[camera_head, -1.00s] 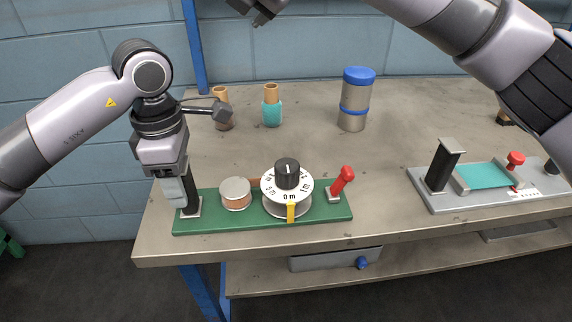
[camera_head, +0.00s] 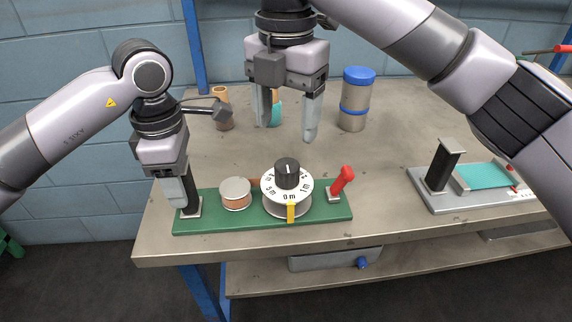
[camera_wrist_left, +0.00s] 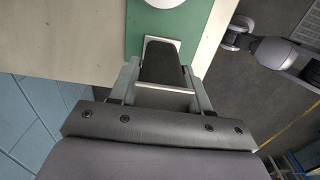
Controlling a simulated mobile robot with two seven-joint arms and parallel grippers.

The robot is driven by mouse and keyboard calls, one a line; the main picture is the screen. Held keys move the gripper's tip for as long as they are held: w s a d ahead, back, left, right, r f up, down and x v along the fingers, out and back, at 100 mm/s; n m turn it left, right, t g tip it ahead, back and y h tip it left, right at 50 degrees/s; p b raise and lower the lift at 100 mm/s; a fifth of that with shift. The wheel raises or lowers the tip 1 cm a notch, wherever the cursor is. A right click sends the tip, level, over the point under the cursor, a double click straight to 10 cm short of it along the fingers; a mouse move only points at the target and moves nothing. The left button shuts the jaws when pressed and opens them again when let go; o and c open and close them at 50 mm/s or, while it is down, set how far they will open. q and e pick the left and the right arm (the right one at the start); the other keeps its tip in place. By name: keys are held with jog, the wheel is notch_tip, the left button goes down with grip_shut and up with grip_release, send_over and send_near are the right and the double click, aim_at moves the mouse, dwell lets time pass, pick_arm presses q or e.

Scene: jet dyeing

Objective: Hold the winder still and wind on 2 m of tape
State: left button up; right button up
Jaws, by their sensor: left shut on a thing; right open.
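The winder is a green base (camera_head: 330,212) near the table's front edge. It carries a copper-sided roll with a pale top (camera_head: 236,187), a white numbered dial with a black knob (camera_head: 287,172), and a red-handled lever (camera_head: 342,180). A yellow pointer (camera_head: 291,212) stands at the dial's front, by the 0 m mark. My left gripper (camera_head: 180,192) is shut on the black upright handle (camera_head: 190,200) at the base's left end. The handle also shows between the fingers in the left wrist view (camera_wrist_left: 162,62). My right gripper (camera_head: 289,127) is open and empty, above and behind the dial.
Behind are a brown spool (camera_head: 222,108), a teal spool (camera_head: 273,112) partly hidden by my right gripper, and a blue-lidded canister (camera_head: 355,98). A grey device with a teal plate (camera_head: 482,176) stands at the right, partly covered by my right arm. Bare tabletop (camera_head: 385,190) lies between.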

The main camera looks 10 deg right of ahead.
aim_at(286, 165)
notch_tip(286, 165, down, 10)
jog(key=shift+r, duration=0.1)
jog(key=shift+c, duration=0.3)
jog(key=c, duration=1)
